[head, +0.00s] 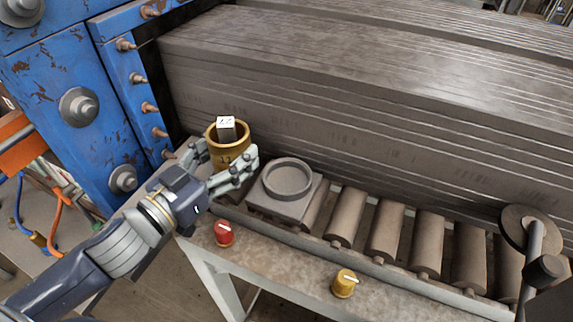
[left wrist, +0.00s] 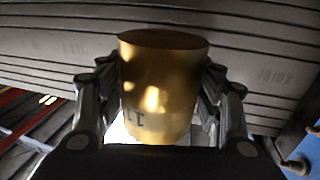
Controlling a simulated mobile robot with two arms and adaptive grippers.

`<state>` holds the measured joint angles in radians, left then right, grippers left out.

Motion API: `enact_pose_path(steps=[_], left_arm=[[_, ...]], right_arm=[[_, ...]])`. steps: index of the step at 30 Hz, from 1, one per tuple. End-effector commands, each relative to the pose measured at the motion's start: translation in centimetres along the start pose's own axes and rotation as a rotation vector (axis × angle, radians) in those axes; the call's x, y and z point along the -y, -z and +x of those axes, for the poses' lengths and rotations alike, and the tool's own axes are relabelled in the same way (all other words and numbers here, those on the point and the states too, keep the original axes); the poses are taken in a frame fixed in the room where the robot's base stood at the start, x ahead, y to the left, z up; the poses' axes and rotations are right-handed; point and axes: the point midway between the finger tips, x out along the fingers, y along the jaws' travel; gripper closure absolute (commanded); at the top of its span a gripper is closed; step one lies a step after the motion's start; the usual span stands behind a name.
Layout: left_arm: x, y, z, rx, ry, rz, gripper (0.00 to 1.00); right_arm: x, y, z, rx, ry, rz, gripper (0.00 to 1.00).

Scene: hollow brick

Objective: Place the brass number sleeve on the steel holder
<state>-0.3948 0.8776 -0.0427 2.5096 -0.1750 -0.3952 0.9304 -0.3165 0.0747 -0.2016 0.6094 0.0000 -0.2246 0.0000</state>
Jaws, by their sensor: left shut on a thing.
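The brass number sleeve (head: 230,159) is upright between the fingers of my left gripper (head: 231,166), which is shut on it. A pale block (head: 226,127) with a number on top shows in the sleeve's open upper end. In the left wrist view, the sleeve (left wrist: 158,90) sits between both fingers, with its number near the lower edge. The grey steel holder (head: 289,204), a square base with a raised round ring, sits on the rollers just right of the sleeve. The sleeve is beside the holder, not over it. What is under the sleeve is hidden. My right gripper is not in view.
A large stack of grey slabs (head: 370,110) stands behind the rollers (head: 388,228). A blue machine frame (head: 60,110) is at left. A red knob (head: 223,233) and a yellow knob (head: 344,283) stand on the front ledge. A disc on a post (head: 527,228) is at right.

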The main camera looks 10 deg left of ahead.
Motion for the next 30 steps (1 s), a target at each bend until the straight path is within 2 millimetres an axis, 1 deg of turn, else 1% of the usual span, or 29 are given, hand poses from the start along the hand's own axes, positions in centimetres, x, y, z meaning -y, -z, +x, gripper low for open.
enact_pose_path(steps=[1, 5, 7, 10, 15, 18, 22, 27, 30], left_arm=[[-0.5, 0.5, 0.5, -0.008, 0.001, -0.003, 0.78], [-2.1, 0.3, 1.6, -0.008, -0.002, -0.002, 0.78], [-2.9, 0.3, 2.4, -0.007, 0.0, -0.005, 0.78], [-4.4, 0.2, 3.5, -0.009, -0.002, -0.003, 0.78], [-6.8, -0.2, 5.4, -0.006, 0.0, -0.004, 0.78], [-7.7, -0.5, 6.1, -0.004, 0.001, -0.002, 0.78], [-8.2, -0.9, 6.4, -0.004, 0.001, 0.0, 0.78], [-8.2, -3.3, 6.4, 0.002, 0.002, -0.001, 0.78], [-8.2, -4.2, 6.4, -0.002, 0.001, -0.001, 0.78]], right_arm=[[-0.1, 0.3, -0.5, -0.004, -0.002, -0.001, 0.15], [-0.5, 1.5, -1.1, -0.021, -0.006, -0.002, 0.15], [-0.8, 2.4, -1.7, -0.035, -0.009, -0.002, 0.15], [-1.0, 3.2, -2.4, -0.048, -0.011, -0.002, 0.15], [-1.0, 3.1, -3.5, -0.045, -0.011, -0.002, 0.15], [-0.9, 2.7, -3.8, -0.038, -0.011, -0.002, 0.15], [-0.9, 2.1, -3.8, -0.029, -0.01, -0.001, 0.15], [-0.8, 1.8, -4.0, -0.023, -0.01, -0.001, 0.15], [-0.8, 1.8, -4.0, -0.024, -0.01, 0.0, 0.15]])
